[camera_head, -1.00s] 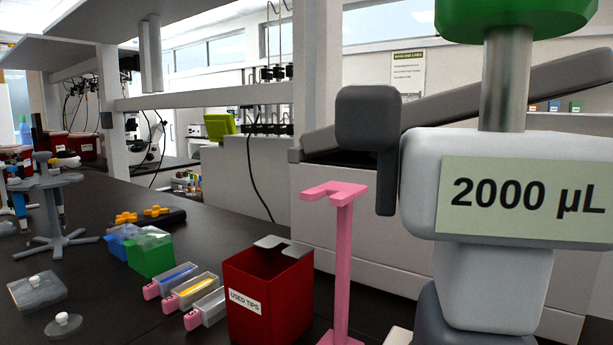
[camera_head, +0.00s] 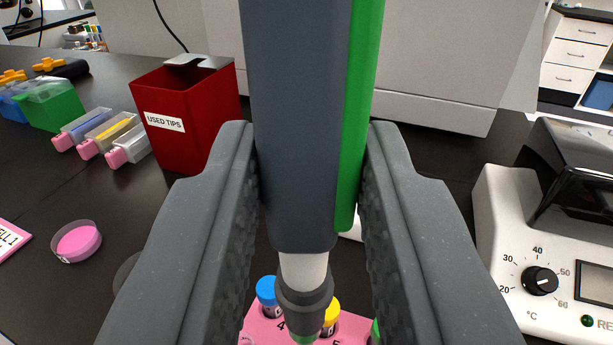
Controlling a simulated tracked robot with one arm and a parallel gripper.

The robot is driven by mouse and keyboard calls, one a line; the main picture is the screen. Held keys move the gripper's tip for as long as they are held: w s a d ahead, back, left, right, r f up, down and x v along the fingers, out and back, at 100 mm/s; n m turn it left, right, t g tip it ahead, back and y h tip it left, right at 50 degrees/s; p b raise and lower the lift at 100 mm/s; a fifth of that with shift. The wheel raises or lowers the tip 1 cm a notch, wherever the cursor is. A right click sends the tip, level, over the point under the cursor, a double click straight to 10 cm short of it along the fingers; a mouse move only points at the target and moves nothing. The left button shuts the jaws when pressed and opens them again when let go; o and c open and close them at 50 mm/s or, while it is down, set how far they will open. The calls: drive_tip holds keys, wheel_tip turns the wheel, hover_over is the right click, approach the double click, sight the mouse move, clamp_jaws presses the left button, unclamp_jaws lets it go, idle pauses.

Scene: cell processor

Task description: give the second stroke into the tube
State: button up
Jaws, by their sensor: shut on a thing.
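My gripper (camera_head: 312,190) has its two dark grey fingers shut on a dark blue-grey pipette (camera_head: 295,130) with a green strip. The pipette stands upright, pointing down. Its white nozzle and dark collar (camera_head: 303,295) are over a pink rack (camera_head: 262,325) at the bottom edge. In the rack are a blue-capped tube (camera_head: 267,290) and a yellow-capped tube (camera_head: 331,311), with the digit 4 printed between them. A bit of green shows at the right, partly behind a finger. The pipette's lowest end is at the frame edge, so I cannot tell whether it is in a tube.
A red "USED TIPS" bin (camera_head: 188,115) stands behind left, beside several pink-ended clear boxes (camera_head: 105,135). A round pink dish (camera_head: 77,241) lies at left. A white heater with a dial (camera_head: 540,281) stands close at right. A large grey machine (camera_head: 430,90) is behind.

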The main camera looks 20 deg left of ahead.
sight(303, 301)
drive_tip(key=shift+s, duration=0.2)
drive_tip(key=shift+f+b, duration=0.1)
drive_tip(key=shift+b, duration=0.2)
drive_tip(key=shift+f+b, duration=1.2)
drive_tip(key=shift+f, duration=1.65)
drive_tip(key=shift+f+b, duration=0.3)
drive_tip(key=shift+b, duration=0.05)
drive_tip(key=shift+o, duration=0.4)
drive_tip(key=shift+c, duration=0.9)
drive_tip(key=shift+o, duration=0.5)
